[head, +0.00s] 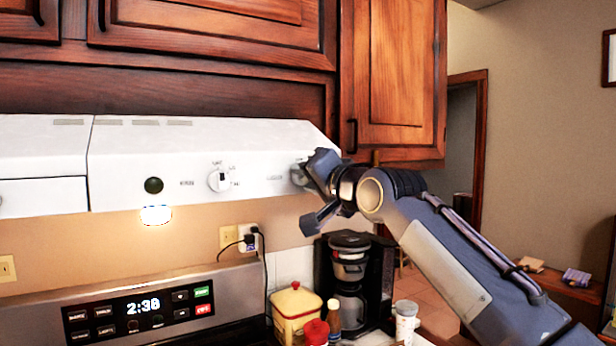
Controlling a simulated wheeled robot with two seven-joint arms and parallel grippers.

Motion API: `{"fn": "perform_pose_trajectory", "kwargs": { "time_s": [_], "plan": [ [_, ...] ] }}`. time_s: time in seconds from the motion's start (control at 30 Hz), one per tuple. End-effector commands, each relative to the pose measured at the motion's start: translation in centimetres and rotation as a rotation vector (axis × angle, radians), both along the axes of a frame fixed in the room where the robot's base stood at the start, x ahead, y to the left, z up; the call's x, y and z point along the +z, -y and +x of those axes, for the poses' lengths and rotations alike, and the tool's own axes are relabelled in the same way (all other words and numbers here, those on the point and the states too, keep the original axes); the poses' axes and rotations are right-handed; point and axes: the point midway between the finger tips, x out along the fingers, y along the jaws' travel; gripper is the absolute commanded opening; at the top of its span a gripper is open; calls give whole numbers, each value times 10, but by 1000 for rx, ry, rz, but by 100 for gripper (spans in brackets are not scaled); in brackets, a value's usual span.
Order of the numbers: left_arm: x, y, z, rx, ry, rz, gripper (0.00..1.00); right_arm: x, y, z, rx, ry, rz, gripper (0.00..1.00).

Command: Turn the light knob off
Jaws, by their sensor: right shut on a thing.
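The white range hood (130,165) has two round knobs on its front. One knob (220,180) is in plain view, with its pointer upright and small marks around it. The other knob (298,175), at the hood's right end, is partly hidden by my right gripper (308,191). The right gripper is shut on this right-hand knob, with its arm coming in from the lower right. The labels are too small to read, so I cannot tell which knob is for the light. The hood lamp (156,215) glows bright white under the hood. My left gripper is not in view.
Wooden cabinets (400,75) hang above the hood and at its right end, close to my right gripper. Below stand a black coffee maker (348,270), a yellow canister (297,306) and small jars. The stove panel (145,306) is at the lower left.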

Motion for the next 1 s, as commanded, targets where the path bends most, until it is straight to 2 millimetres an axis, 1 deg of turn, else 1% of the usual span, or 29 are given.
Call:
{"fn": "perform_pose_trajectory", "kwargs": {
  "time_s": [0.2, 0.6, 1.0],
  "plan": [
    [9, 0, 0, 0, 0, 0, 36, 1, 1, 1, -1, 90, -163, 8],
    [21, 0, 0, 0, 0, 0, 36, 1, 1, 1, 0, 279, -487, 8],
    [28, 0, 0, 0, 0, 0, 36, 0, 1, 1, -1, 414, -720, 8]
  ]
}}
